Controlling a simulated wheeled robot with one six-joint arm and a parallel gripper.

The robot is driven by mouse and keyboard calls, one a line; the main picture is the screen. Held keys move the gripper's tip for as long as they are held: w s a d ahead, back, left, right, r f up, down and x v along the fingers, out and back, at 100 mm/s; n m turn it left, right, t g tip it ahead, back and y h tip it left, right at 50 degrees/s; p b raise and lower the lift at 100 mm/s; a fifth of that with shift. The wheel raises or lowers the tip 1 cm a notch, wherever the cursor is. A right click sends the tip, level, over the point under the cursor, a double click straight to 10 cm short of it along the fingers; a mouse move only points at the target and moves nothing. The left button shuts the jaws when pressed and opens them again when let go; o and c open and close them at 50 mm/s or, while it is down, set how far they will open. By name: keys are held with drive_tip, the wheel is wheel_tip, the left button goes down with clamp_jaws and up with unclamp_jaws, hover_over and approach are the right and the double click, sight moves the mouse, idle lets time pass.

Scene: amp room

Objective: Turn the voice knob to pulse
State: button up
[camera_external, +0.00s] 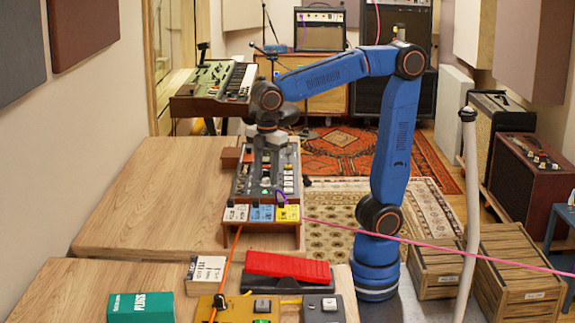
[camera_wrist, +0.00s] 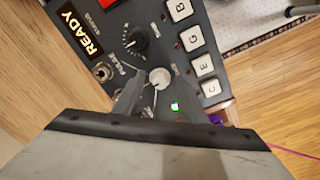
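In the wrist view a small white knob (camera_wrist: 160,78) with a pointer sits on the dark panel (camera_wrist: 190,75), close to a label that reads like PULSE (camera_wrist: 121,62). My gripper (camera_wrist: 158,82) is over the panel with one finger on each side of this white knob. The fingers look apart, with narrow gaps beside the knob; contact is not clear. In the external view my gripper (camera_external: 269,172) points down at the control panel (camera_external: 245,186) on the wooden table. The fingers hide part of the panel, and the knob cannot be made out there.
A black knob (camera_wrist: 137,38), a READY display (camera_wrist: 82,34), a lit green light (camera_wrist: 175,107) and several lettered white keys (camera_wrist: 189,37) are nearby. A pink cable (camera_external: 430,243) crosses to the right. The wooden table (camera_external: 150,195) is clear at left.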

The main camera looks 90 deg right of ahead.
clamp_jaws()
drive_tip(key=shift+m, duration=0.3)
drive_tip(key=m, duration=0.4)
drive_tip(key=shift+a, duration=0.1)
drive_tip(key=shift+m, duration=2)
unclamp_jaws()
drive_tip(key=shift+r, duration=0.15)
